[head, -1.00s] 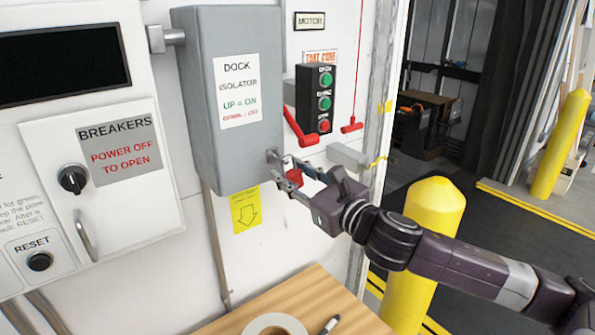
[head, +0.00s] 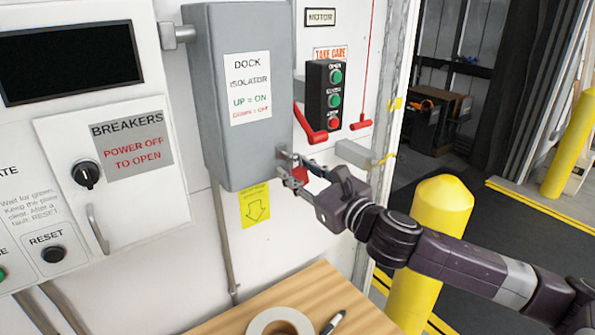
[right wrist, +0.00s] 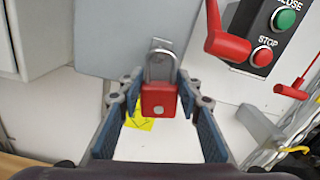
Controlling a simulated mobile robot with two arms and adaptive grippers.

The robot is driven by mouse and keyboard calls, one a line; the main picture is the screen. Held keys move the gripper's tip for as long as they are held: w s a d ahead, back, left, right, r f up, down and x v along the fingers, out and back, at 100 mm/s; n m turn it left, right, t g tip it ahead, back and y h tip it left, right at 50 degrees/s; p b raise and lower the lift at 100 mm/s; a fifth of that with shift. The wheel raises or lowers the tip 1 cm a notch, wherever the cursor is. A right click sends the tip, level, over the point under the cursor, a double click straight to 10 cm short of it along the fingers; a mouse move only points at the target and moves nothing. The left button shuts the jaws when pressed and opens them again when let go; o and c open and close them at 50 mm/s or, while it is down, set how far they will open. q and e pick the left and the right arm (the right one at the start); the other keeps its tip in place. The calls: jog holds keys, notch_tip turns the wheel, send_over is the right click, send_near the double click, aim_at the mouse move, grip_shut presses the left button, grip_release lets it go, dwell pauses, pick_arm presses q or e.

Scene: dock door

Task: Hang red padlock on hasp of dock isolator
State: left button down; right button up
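The red padlock (right wrist: 159,100) is upright with its grey shackle (right wrist: 160,66) on top, in the middle of the right wrist view. In the head view the padlock (head: 299,174) shows small, just below the hasp (head: 286,155) at the lower right edge of the grey dock isolator (head: 215,150). The shackle overlaps the hasp (right wrist: 162,43); I cannot tell whether it passes through. My right gripper (right wrist: 160,86) has a finger on each side of the padlock and looks closed on it. My left gripper is in neither view.
A red lever (head: 312,128) and a button box (head: 326,95) are right of the isolator. A grey bracket (head: 353,154) juts out near my right gripper. Below are a wooden table (head: 235,318) with a tape roll (head: 281,321) and a yellow post (head: 430,250).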

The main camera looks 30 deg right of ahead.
jog(key=o, duration=0.5)
jog(key=shift+s+d+f, duration=0.1)
jog(key=shift+s+d, duration=0.05)
jog(key=shift+s, duration=1.2)
jog(key=shift+s+d, duration=0.15)
jog(key=shift+s, duration=1.05)
jog(key=shift+s+d, duration=0.2)
jog(key=shift+s, duration=0.9)
